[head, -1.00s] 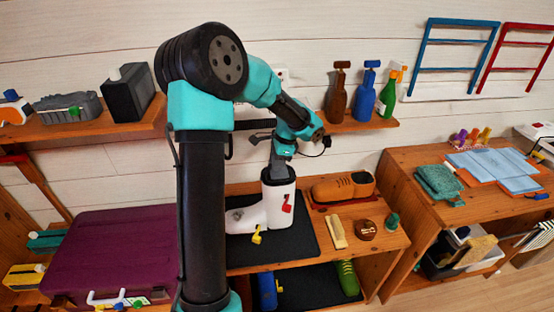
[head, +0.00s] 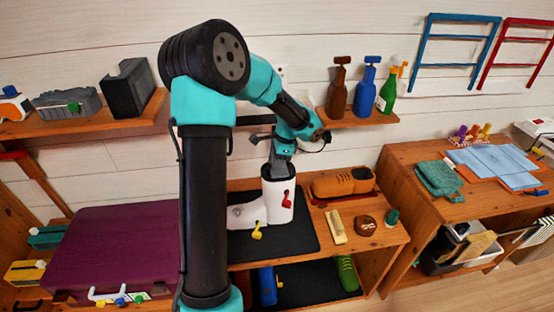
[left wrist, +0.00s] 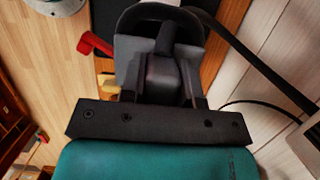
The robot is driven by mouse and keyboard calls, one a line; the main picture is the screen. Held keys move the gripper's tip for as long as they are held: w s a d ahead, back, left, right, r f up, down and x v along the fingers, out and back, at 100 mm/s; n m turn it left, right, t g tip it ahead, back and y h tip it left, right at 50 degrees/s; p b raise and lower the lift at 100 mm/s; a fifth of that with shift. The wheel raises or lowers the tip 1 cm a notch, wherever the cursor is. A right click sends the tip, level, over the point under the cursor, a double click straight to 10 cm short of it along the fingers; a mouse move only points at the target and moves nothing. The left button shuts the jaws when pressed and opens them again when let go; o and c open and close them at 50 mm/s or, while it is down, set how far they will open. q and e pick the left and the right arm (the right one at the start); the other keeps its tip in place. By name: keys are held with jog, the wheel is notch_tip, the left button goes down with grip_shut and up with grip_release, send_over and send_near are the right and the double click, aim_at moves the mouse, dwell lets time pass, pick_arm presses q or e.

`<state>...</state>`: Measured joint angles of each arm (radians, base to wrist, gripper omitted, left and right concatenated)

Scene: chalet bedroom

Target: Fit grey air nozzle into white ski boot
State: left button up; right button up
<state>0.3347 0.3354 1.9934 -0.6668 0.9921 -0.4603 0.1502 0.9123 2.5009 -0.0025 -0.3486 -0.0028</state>
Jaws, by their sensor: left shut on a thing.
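The white ski boot (head: 279,201) stands upright on a black mat (head: 304,240) on the wooden bench, its toe to the left, with a red clip on the shaft and a yellow one lower down. My left gripper (head: 283,157) points down at the top of the boot shaft and is shut. Grey material shows at its jaws, apparently the grey air nozzle (head: 282,168); its lower end is hidden at the boot's mouth, so I cannot tell how deep it sits. In the left wrist view my gripper (left wrist: 165,75) is dark and close up. My right gripper is out of view.
A brown shoe (head: 343,183), a brush (head: 336,227) and a round tin (head: 366,225) lie right of the boot. Bottles (head: 363,90) stand on the shelf behind. A purple case (head: 115,245) lies at the left.

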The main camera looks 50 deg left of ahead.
pick_arm(q)
jog(key=shift+f, duration=0.2)
jog(key=o, duration=1)
jog(key=shift+o, duration=0.2)
jog(key=v, duration=1.7)
jog(key=shift+r, duration=0.15)
